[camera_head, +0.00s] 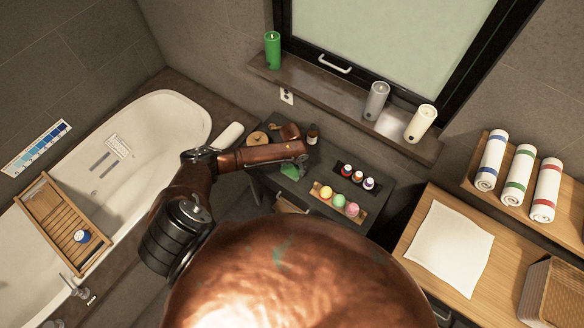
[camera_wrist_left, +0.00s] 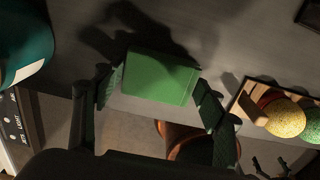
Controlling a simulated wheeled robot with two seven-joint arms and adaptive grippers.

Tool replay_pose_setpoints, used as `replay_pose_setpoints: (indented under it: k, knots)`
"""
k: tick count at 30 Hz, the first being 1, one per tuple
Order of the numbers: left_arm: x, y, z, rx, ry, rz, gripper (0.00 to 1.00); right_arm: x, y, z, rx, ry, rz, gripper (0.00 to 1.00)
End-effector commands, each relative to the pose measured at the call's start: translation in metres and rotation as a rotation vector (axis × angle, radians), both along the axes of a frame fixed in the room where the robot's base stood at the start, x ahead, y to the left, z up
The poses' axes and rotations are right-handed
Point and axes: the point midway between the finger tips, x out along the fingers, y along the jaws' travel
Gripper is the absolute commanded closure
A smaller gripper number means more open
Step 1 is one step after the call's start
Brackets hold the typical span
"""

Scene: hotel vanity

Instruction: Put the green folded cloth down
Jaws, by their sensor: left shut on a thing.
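The green folded cloth (camera_head: 290,172) shows at the end of my left arm, over the dark side table (camera_head: 268,187). In the left wrist view the cloth (camera_wrist_left: 160,78) is a flat green block between the two dark fingers of my left gripper (camera_wrist_left: 157,95). The left gripper (camera_head: 299,161) is shut on it. The gripper's shadow falls on the grey surface beyond the cloth. I cannot tell whether the cloth touches the surface.
A wooden tray with coloured balls (camera_head: 338,203) and a dark tray of small bottles (camera_head: 357,175) stand right of the cloth. The bathtub (camera_head: 180,110) is left.

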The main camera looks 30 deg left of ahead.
Motion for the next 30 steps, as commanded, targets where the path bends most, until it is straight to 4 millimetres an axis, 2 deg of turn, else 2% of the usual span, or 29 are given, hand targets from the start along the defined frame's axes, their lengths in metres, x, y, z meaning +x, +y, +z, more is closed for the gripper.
replay_pose_setpoints:
  k: [3, 4, 11, 22, 26, 30]
  knots:
    - [0.000, 0.000, -0.001, 0.000, 0.000, 0.000, 0.55, 0.000, 0.002, -0.001, 0.002, 0.000, -0.001, 0.00]
    - [0.000, 0.000, -0.001, 0.000, 0.000, 0.000, 0.34, 0.000, 0.002, -0.001, 0.002, 0.000, -0.001, 0.00]
    - [0.000, 0.000, -0.001, 0.000, 0.000, 0.001, 0.18, 0.001, 0.006, -0.001, 0.006, 0.000, -0.001, 0.00]
    - [0.000, 0.000, 0.004, 0.000, -0.001, 0.001, 0.18, 0.000, 0.005, -0.001, 0.005, 0.000, -0.001, 0.00]
    - [0.001, 0.001, 0.021, 0.000, -0.003, -0.001, 0.18, 0.000, 0.004, -0.001, 0.004, 0.000, -0.002, 0.00]
    - [0.001, 0.000, 0.051, 0.000, -0.004, -0.002, 0.18, 0.000, 0.003, -0.003, 0.002, 0.000, -0.001, 0.00]
